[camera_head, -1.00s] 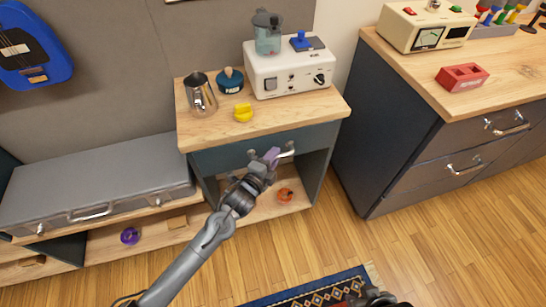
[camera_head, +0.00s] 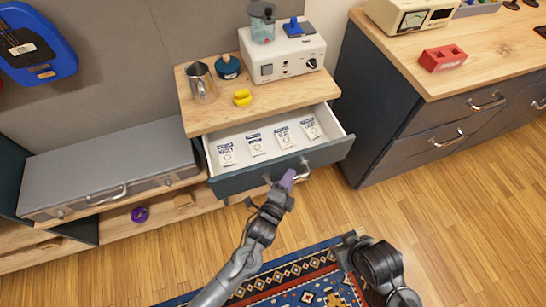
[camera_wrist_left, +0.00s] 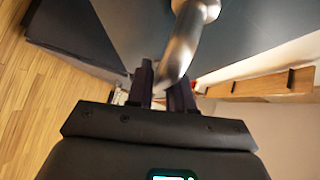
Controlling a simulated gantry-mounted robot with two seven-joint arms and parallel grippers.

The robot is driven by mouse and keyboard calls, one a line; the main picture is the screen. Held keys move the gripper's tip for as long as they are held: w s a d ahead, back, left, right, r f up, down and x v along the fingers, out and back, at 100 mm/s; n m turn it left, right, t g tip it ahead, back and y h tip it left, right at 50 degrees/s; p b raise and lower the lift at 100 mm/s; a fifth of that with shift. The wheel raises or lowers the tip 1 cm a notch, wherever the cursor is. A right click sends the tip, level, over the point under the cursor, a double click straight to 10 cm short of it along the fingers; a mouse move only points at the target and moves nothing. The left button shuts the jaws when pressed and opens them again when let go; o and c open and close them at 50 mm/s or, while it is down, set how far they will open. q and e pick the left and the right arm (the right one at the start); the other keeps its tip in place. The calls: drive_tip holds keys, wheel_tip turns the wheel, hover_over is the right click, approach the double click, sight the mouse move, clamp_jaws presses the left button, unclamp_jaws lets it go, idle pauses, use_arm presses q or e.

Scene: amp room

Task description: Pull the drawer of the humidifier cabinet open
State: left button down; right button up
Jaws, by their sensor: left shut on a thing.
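The humidifier cabinet (camera_head: 200,125) has a wooden top and a dark teal drawer (camera_head: 325,154). The drawer is pulled well out, and its white inside shows several small white packets (camera_head: 255,143) in a row. My left gripper (camera_head: 288,180) is at the drawer front and shut on the metal drawer handle (camera_head: 304,171). In the left wrist view the handle (camera_wrist_left: 186,40) runs down between the two dark fingers. My right gripper (camera_head: 350,244) is low over the rug, apart from the cabinet; its jaws are not clear.
On the cabinet top stand a white humidifier machine (camera_head: 283,62), a metal pitcher (camera_head: 201,82), a teal round pot (camera_head: 227,67) and a yellow object (camera_head: 242,97). A dark cabinet (camera_head: 385,125) stands to the right. The patterned rug (camera_head: 300,283) lies in front.

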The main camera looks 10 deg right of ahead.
use_arm(q)
drive_tip(key=s, duration=0.1)
drive_tip(key=s+p, duration=0.1)
drive_tip(key=s, duration=0.2)
drive_tip(key=shift+d+r+p, duration=0.1)
drive_tip(key=shift+d+p, duration=0.2)
drive_tip(key=shift+d, duration=0.05)
drive_tip(key=c, duration=1.1)
unclamp_jaws()
drive_tip(key=p+v, duration=0.3)
drive_tip(key=v, duration=0.8)
